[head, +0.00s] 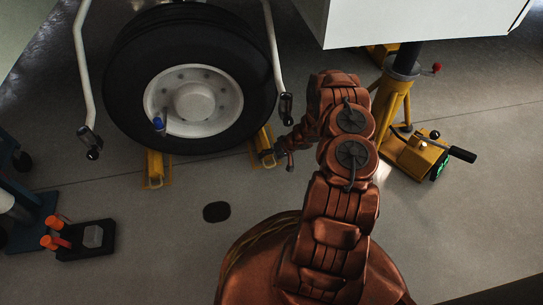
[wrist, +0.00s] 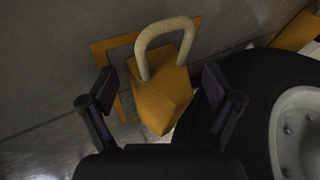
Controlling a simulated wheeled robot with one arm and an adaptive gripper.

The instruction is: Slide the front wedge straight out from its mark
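A yellow wedge (wrist: 162,98) with a pale rope-like loop handle (wrist: 163,42) lies between the spread fingers of my gripper (wrist: 160,92) in the wrist view. The fingers stand apart from its sides, and my gripper is open. A yellow outline mark (wrist: 112,48) on the floor shows beside and behind this wedge. In the head view this wedge (head: 264,140) is at the right side of the tyre, partly hidden by my gripper (head: 271,156). A second yellow wedge (head: 155,168) is at the tyre's lower left. Which one is the front wedge is not labelled.
The black tyre (head: 118,85) with its white hub stands close to both wedges. A yellow jack (head: 398,100) with a lever stands at right. A black tray (head: 88,240) with orange-handled items lies at lower left. The floor between (head: 150,225) is mostly clear, with a dark round spot.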

